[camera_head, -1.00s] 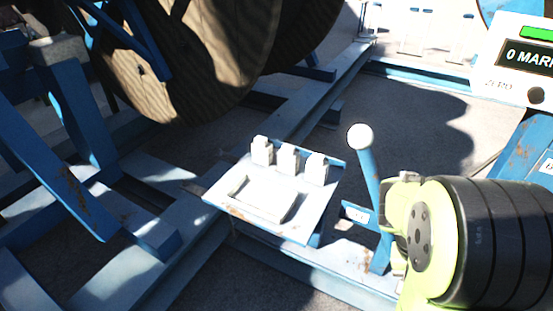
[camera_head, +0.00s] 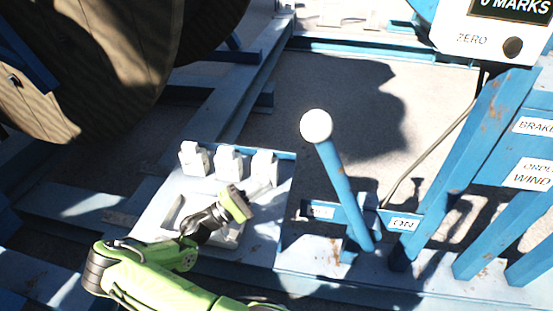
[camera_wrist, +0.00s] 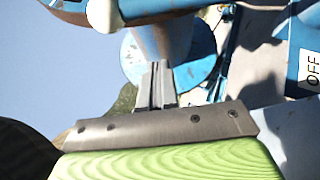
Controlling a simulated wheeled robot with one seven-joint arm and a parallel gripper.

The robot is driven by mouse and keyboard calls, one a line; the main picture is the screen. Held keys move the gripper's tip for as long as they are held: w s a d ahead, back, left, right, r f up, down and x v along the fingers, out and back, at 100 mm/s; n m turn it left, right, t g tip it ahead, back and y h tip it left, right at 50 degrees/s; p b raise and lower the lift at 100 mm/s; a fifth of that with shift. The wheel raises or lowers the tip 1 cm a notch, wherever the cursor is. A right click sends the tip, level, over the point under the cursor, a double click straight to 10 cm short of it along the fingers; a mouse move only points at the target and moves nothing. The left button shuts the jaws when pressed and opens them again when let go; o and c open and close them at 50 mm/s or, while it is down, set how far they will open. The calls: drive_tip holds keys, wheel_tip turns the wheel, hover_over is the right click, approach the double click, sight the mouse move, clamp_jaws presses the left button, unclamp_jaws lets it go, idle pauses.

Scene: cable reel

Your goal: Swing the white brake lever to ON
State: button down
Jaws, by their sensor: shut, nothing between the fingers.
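The brake lever is a blue bar (camera_head: 345,195) with a white ball knob (camera_head: 316,125), in the middle of the head view. It leans so that the knob is up and to the left of its foot. A white ON label (camera_head: 403,223) is to the right of its foot. A shaded label (camera_head: 320,211) is to its left; an OFF label (camera_wrist: 310,68) shows in the wrist view. My gripper (camera_head: 266,188) is left of the lever, apart from it, over the tray. Its fingers (camera_wrist: 157,85) are together and empty in the wrist view.
A pale tray (camera_head: 262,235) with several white blocks (camera_head: 229,162) lies beneath my gripper. A large wooden reel (camera_head: 110,60) stands at upper left. Blue frame posts (camera_head: 480,150) and a counter box (camera_head: 480,38) are at right. Open floor (camera_head: 350,80) lies behind the lever.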

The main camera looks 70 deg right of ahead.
drive_tip(key=shift+s+r, duration=0.1)
drive_tip(key=shift+s, duration=0.1)
drive_tip(key=s+a+b+x, duration=0.1)
drive_tip(key=s+a+x, duration=0.1)
drive_tip(key=x, duration=1)
drive_tip(key=shift+s+d+r+b, duration=0.3)
drive_tip(key=shift+r+b, duration=0.05)
drive_tip(key=shift+r, duration=0.05)
drive_tip(key=shift+r, duration=0.1)
